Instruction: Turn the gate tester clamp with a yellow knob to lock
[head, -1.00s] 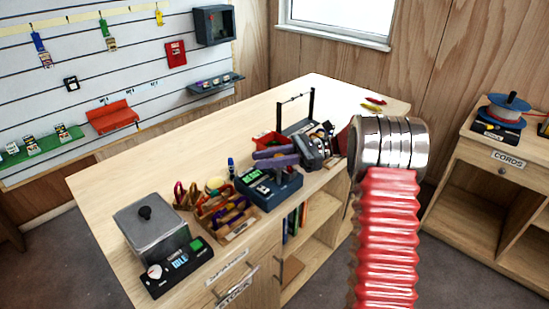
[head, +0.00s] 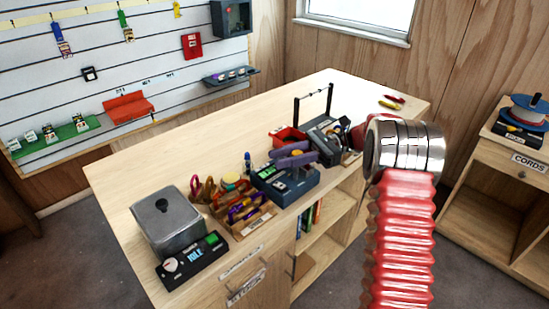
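On the workbench stands a blue device (head: 288,190) with a small green display and a purple part (head: 291,160) across its top. Behind it is a dark grey device (head: 327,143) with a thin black frame rising beside it. I cannot make out a yellow knob on either one, so I cannot tell which is the gate tester. My red ribbed arm and chrome wrist fill the right side, in front of the bench's far end. The wrist hides what is beyond it, and my gripper's fingers do not show.
A grey lidded box (head: 170,228) stands by a black panel reading IDLE (head: 193,260). A wooden organiser (head: 245,222) of coloured gear sits beside the blue device. Red and yellow pieces (head: 391,102) lie at the far end. The bench's back left is clear. A cords cabinet (head: 520,158) stands right.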

